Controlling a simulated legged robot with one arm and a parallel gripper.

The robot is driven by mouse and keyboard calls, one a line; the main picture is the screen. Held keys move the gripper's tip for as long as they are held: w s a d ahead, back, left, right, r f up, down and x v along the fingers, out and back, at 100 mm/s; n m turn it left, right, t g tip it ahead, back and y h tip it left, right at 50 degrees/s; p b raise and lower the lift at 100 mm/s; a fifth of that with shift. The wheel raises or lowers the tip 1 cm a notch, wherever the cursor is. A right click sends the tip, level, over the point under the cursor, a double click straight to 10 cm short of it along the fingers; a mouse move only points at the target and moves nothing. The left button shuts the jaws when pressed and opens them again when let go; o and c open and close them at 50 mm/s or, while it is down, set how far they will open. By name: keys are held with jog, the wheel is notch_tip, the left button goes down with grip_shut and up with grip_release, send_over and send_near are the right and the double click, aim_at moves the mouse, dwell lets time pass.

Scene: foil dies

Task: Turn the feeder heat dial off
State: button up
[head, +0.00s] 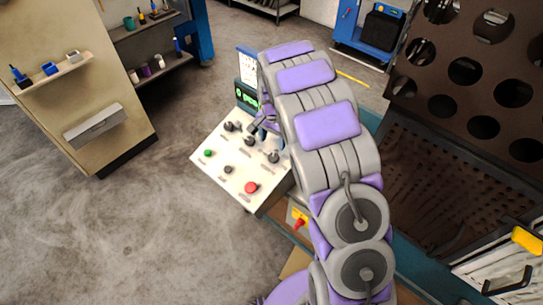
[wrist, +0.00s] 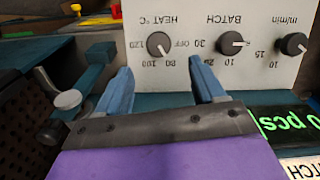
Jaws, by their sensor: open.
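The heat dial (wrist: 159,44) is a black round knob on a white panel face (wrist: 265,75), under upside-down lettering "HEAT °C", in the wrist view. Marks OFF, 80, 100 and 120 surround it. In the head view my arm partly hides the gripper.
The batch dial (wrist: 231,43) and the in/min dial (wrist: 293,44) sit right of the heat dial. The panel also carries a green button (head: 208,153) and a red button (head: 251,188). A red-and-yellow switch (head: 299,220) is below. A perforated dark rack (head: 440,170) stands right.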

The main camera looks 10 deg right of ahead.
aim_at(273, 157)
jog(key=f, duration=0.3)
jog(key=d+f, duration=0.1)
jog(key=f, duration=0.1)
jog(key=shift+s+f, duration=0.1)
jog(key=shift+f, duration=0.15)
jog(key=f, duration=0.1)
jog(key=a+f, duration=0.1)
jog(key=f, duration=0.1)
jog(key=shift+b, duration=0.3)
jog(key=shift+a+f, duration=0.2)
jog(key=shift+f, duration=0.25)
jog(key=shift+d, duration=0.55)
jog(key=shift+c, duration=0.7)
jog(key=shift+a, duration=0.25)
jog(key=c, duration=0.9)
